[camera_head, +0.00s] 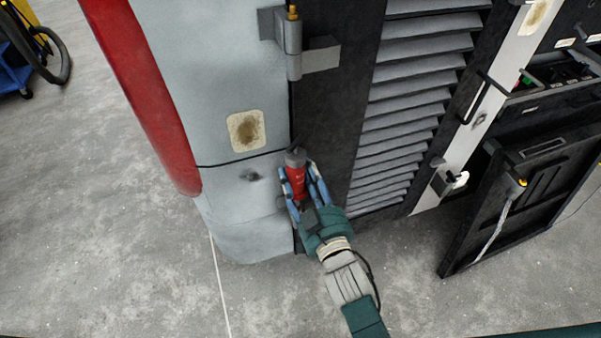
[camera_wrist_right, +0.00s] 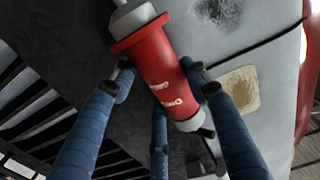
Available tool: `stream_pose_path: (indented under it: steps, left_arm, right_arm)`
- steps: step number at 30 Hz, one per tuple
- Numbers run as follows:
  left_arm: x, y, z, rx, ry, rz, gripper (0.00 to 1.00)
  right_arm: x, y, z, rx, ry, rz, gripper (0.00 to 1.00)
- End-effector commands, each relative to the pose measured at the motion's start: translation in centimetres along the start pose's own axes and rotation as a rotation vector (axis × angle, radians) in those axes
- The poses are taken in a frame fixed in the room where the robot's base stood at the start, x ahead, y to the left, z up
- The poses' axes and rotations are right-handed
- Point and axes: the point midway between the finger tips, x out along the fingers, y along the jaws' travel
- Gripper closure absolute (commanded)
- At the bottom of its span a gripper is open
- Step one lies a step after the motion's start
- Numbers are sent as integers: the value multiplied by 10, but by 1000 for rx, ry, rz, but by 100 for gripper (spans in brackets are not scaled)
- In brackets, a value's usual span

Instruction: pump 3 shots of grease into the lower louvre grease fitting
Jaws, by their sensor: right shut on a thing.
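My right gripper (camera_head: 303,178) is shut on a red grease gun (camera_head: 296,172) with a grey head, low on the coach side beside the louvre panel (camera_head: 412,100). In the right wrist view the gun's red barrel (camera_wrist_right: 162,75) lies tilted between the blue fingers of my right gripper (camera_wrist_right: 165,95). Its grey head (camera_wrist_right: 133,18) runs out of the top of that view. The lower louvre grease fitting cannot be made out; the gun and gripper cover that area, so I cannot tell whether they touch. My left gripper is not in view.
An upper hinge (camera_head: 294,45) with a brass-coloured tip stands above the gun. A stained cream patch (camera_head: 246,131) is on the grey body panel to the left. An open black panel (camera_head: 520,205) juts out at right.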

Motion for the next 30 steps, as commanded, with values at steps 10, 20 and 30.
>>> stream_pose_path:
  steps: [10, 20, 30]
  left_arm:
    - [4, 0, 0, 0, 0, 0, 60]
    - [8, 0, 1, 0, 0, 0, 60]
    - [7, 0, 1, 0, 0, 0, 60]
  right_arm:
    - [-1, 0, 9, 1, -7, 0, 86]
    - [-1, 0, 15, 1, -10, 1, 86]
    - [-1, 0, 16, 1, -14, 1, 86]
